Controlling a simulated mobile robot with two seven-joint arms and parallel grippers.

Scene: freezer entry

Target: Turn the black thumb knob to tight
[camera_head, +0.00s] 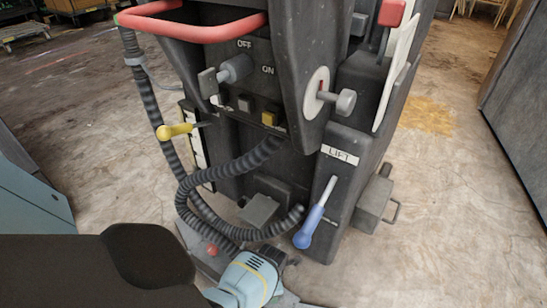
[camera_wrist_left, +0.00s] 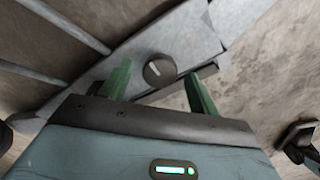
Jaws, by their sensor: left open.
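The black thumb knob (camera_wrist_left: 158,70) shows in the left wrist view as a dark round knob with a pale line across its face. It sits on a grey metal part (camera_wrist_left: 188,50). My left gripper (camera_wrist_left: 155,76) is open, with its two green fingers apart and the knob appearing between them in the picture. I cannot tell how far the fingertips are from the knob, and no contact shows. In the head view my left wrist (camera_head: 248,280) is low in front of the machine, its fingers hidden. I cannot pick out the knob there. My right gripper is not in view.
The dark machine (camera_head: 275,160) carries a red handle (camera_head: 195,28), a yellow-handled lever (camera_head: 174,131), a blue-handled lever (camera_head: 309,228) under a LIFT label (camera_head: 340,154), and a ribbed hose (camera_head: 146,90) hanging close to my wrist. Bare floor (camera_head: 440,190) lies to the right.

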